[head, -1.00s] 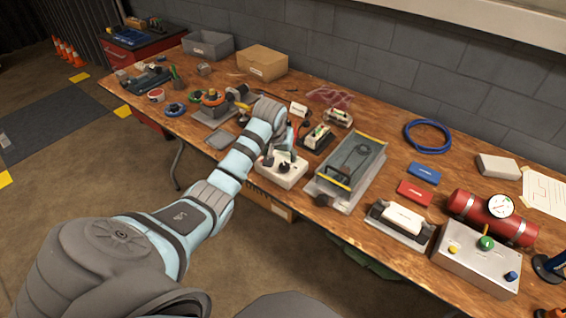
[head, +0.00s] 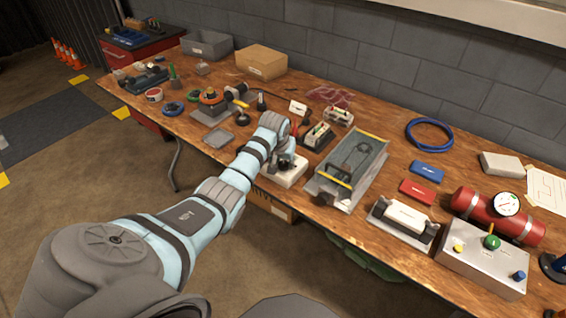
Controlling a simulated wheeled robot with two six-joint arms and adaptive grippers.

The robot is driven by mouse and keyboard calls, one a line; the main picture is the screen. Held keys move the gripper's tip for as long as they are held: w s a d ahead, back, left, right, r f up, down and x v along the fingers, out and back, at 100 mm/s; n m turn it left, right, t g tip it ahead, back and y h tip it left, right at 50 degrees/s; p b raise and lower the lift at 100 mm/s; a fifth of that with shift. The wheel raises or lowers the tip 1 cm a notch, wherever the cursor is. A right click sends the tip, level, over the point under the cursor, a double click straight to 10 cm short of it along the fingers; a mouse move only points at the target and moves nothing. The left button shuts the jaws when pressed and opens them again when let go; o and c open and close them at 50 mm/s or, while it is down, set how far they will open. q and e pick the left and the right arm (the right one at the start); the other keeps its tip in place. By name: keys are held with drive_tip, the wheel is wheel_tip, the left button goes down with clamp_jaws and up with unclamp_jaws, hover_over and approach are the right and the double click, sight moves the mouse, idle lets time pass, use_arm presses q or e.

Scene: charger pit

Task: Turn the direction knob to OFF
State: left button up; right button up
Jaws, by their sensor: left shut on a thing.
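A white control box (head: 283,179) sits at the front edge of the wooden bench, near the middle. My left gripper (head: 285,163) is over its top, pointing down, and is shut on the dark direction knob there. The fingers and wrist hide most of the knob, so its pointer and the markings cannot be read. My right gripper is not in view.
A grey tray fixture with yellow edges (head: 352,165) stands close to the right of the box. A flat grey plate (head: 219,138) lies to the left. A red cylinder with a gauge (head: 480,212) is far right.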

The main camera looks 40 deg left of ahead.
use_arm(q)
drive_tip(key=shift+o, duration=0.2)
drive_tip(key=shift+a+r+m+h+p, duration=0.1)
drive_tip(key=shift+m+h+p, duration=0.3)
drive_tip(key=shift+m+p, duration=0.55)
drive_tip(key=shift+a+m+h, duration=0.1)
drive_tip(key=shift+m+h, duration=0.2)
drive_tip(key=shift+m, duration=0.55)
drive_tip(key=shift+m+t, duration=0.3)
drive_tip(key=shift+m, duration=0.2)
drive_tip(key=shift+f+m+h+b, duration=0.2)
drive_tip(key=shift+m+h+b, duration=0.45)
drive_tip(key=shift+m, duration=0.45)
drive_tip(key=shift+a+m+h+b, duration=0.1)
drive_tip(key=shift+m+h+b, duration=0.25)
drive_tip(key=shift+m+b, duration=0.6)
drive_tip(key=shift+c, duration=0.2)
drive_tip(key=shift+r, duration=0.1)
drive_tip(key=o, duration=1.2)
drive_tip(key=shift+c, duration=0.2)
